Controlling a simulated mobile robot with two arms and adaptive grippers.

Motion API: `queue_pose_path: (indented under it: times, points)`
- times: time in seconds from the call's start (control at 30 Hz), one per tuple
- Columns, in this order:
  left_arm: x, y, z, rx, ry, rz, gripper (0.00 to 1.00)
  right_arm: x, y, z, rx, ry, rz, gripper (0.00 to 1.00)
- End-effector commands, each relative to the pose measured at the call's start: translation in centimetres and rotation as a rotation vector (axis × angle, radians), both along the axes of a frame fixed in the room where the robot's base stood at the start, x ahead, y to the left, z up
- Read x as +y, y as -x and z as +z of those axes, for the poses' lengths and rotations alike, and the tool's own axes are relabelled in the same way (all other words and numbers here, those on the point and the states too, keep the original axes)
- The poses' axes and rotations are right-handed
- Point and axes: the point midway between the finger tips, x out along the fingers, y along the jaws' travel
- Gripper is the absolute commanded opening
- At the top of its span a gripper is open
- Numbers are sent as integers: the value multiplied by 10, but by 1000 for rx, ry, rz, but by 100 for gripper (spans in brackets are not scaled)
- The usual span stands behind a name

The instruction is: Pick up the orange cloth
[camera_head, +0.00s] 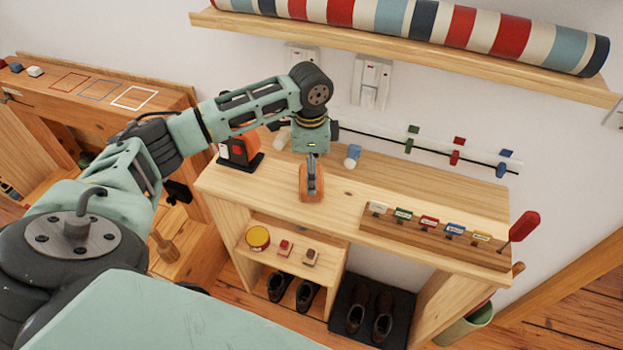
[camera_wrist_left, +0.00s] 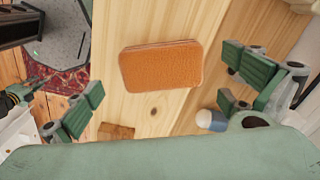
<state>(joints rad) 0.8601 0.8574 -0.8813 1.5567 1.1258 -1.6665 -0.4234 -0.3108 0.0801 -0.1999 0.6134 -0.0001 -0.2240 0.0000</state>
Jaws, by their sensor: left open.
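The orange cloth (camera_head: 313,197) lies flat on the wooden bench top near its front edge, partly hidden behind my gripper in the head view. In the left wrist view the cloth (camera_wrist_left: 160,65) is a textured, rounded rectangle, seen whole. My left gripper (camera_head: 311,174) points down above it. In the wrist view the green-padded fingers of the left gripper (camera_wrist_left: 165,97) are wide apart, one on each side of the cloth, with nothing between them. The height left between fingertips and cloth is hard to judge.
A blue-and-white cylinder (camera_head: 352,156) stands close right of the gripper. An orange-and-black item (camera_head: 240,152) stands left. A tag rack (camera_head: 435,238) is at right, a rail (camera_head: 430,148) behind. Shoes (camera_head: 370,313) sit below. A shelf with a striped roll (camera_head: 430,25) hangs above.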

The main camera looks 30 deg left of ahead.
Motion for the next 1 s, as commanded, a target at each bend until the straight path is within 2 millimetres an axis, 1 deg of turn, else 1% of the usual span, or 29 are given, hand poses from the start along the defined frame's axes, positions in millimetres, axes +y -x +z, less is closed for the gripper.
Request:
queue_pose_path:
  times: [0.03,0.1,0.2,0.3,0.4,0.5,0.63,0.9,1.0]
  points:
    - [0,1,-6,5,0,1,100,-1,5,6,7,1,0,23]
    - [0,1,-18,4,-1,1,100,-1,7,9,10,1,1,23]
    - [0,1,-30,1,0,0,100,-1,3,10,4,1,1,23]
    - [0,1,-36,0,0,-1,100,0,-9,11,-13,-1,1,23]
    - [0,0,-37,0,0,-1,100,1,-22,11,-33,-3,1,23]
    - [0,0,-37,0,0,-1,100,1,-27,12,-42,-4,1,23]
    - [0,0,-36,-1,-1,-1,89,1,-24,11,-37,-3,1,23]
    - [0,0,-36,-1,-1,-1,65,0,-11,11,-17,-2,1,23]
    - [0,0,-36,-1,-1,-1,56,0,-9,10,-14,-1,1,23]
